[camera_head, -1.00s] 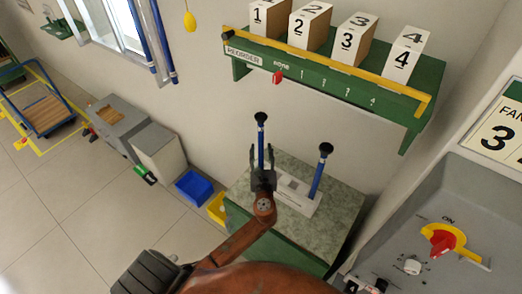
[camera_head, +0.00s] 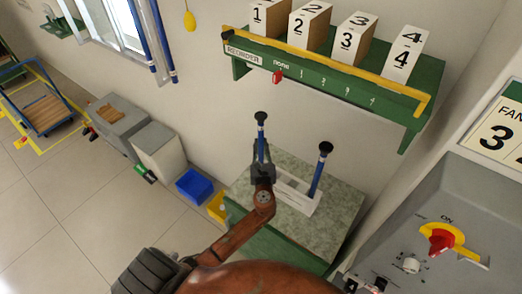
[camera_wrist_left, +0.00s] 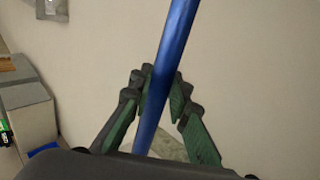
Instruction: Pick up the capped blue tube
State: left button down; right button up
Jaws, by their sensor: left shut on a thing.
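A blue tube with a black cap (camera_head: 261,136) stands upright at the left end of a white rack (camera_head: 299,197). My left gripper (camera_head: 262,163) is shut on it, below the cap. In the left wrist view the blue tube (camera_wrist_left: 174,58) runs up between the green-padded fingers, and its cap is out of frame. The gripper hides its lower end, so I cannot tell whether it touches the rack. A second capped blue tube (camera_head: 318,172) leans slightly at the rack's right end. My right gripper is not in view.
The rack stands on a green cabinet with a speckled top (camera_head: 342,190). A green shelf (camera_head: 345,88) with numbered boxes hangs above on the wall. A grey control panel (camera_head: 440,220) is at the right. Blue (camera_head: 193,187) and yellow (camera_head: 217,207) bins sit to the left.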

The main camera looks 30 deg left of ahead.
aim_at(260, 126)
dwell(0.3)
pick_arm(q)
jog(key=shift+r, duration=0.1)
jog(key=shift+s+r, duration=0.2)
jog(key=shift+r, duration=0.35)
notch_tip(260, 126, up, 11)
jog(key=shift+f+p, duration=0.2)
jog(key=shift+p, duration=0.45)
jog(key=s+a+b, duration=0.1)
jog(key=s+b, duration=0.1)
jog(key=s, duration=1.7)
jog(key=shift+s+a+f, duration=0.15)
jog(key=shift+s+a, duration=0.15)
